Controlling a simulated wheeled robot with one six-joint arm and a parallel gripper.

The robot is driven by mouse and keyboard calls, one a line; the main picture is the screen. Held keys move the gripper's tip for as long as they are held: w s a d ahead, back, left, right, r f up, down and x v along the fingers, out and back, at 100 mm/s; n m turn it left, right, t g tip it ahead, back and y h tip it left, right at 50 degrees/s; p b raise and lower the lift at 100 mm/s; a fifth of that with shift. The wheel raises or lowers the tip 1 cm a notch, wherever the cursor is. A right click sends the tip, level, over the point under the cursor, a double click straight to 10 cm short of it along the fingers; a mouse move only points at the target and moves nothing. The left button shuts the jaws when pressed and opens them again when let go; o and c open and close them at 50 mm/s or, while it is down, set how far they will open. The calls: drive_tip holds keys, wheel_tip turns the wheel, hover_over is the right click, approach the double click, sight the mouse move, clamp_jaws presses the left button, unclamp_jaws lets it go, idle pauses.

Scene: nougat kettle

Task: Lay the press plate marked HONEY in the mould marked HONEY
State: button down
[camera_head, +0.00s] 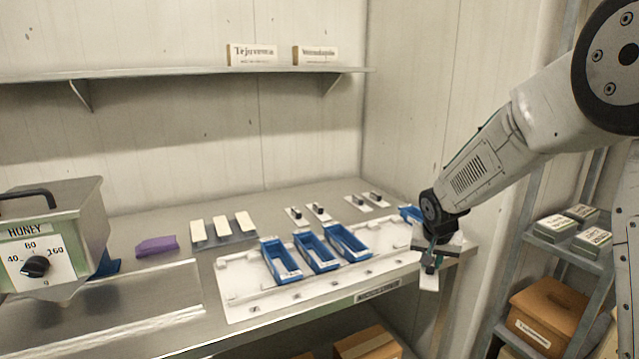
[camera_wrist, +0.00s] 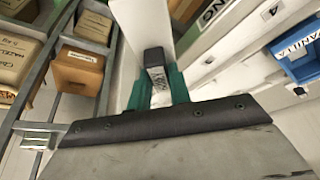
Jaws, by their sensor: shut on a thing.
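My gripper (camera_head: 432,262) is shut on a press plate (camera_head: 429,284), a white plate with a dark knob, held in the air past the right front corner of the bench. In the wrist view the green fingertips (camera_wrist: 158,92) close around the knob, and the white plate (camera_wrist: 143,22) extends beyond it. The marking on the knob is too blurred to read. Three blue moulds (camera_head: 318,252) stand in a white tray (camera_head: 240,296); their marks are illegible in the head view. In the wrist view one blue mould (camera_wrist: 300,62) reads VANILLA. Which mould is HONEY cannot be told.
Several other press plates (camera_head: 317,211) lie at the bench's back. Another blue item (camera_head: 410,214) is partly hidden behind my arm. White bars (camera_head: 221,227), a purple block (camera_head: 156,246) and a kettle marked HONEY (camera_head: 50,235) are left. A rack (camera_head: 570,250) with boxes stands right.

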drive_tip(key=shift+s+a+r, duration=0.2)
drive_tip(key=shift+a+r, duration=0.2)
drive_tip(key=shift+a, duration=0.05)
drive_tip(key=shift+a+n, duration=0.3)
drive_tip(key=shift+w, duration=0.2)
drive_tip(key=w+a, duration=0.1)
drive_tip(key=w, duration=0.1)
drive_tip(key=w+a, duration=0.1)
drive_tip(key=w, duration=0.2)
drive_tip(key=w+a, duration=0.1)
drive_tip(key=w, duration=0.1)
drive_tip(key=shift+w+a, duration=0.2)
drive_tip(key=shift+a, duration=0.15)
